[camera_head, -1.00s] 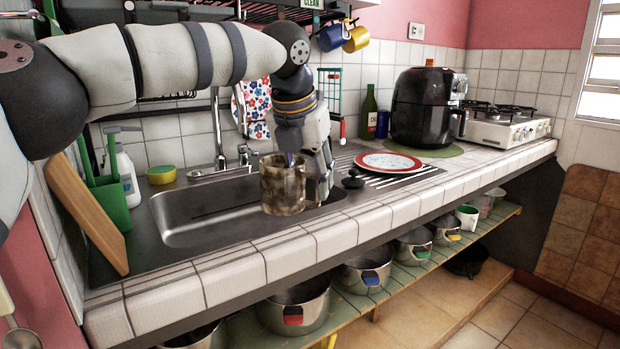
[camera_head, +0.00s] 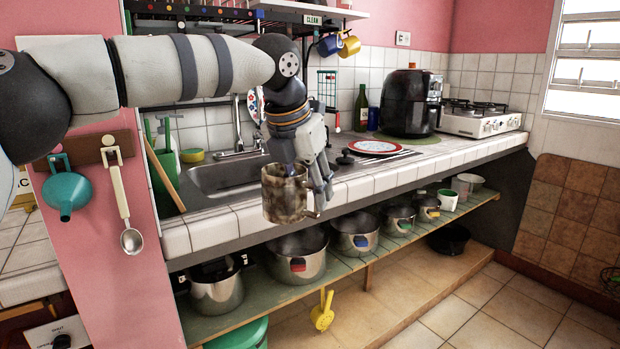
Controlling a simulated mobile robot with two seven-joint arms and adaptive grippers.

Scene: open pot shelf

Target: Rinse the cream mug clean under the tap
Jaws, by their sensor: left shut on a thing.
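The mug (camera_head: 284,194) is cream with brown dirt mottled over its outside. My left gripper (camera_head: 316,188) is shut on it at its right side, and the fingers partly hide it. The mug hangs roughly upright, in front of the counter's tiled edge in the picture and above the pot shelf. The steel sink (camera_head: 222,178) lies behind and to the left of the mug. The tap (camera_head: 238,130) stands at the sink's back; I cannot see water running from it. My right gripper is out of view.
Pots, including one with a red tab (camera_head: 296,262), stand on the open shelf (camera_head: 350,262). A red-rimmed plate (camera_head: 375,147) and a black air fryer (camera_head: 410,104) are on the counter. A ladle (camera_head: 124,205) hangs left.

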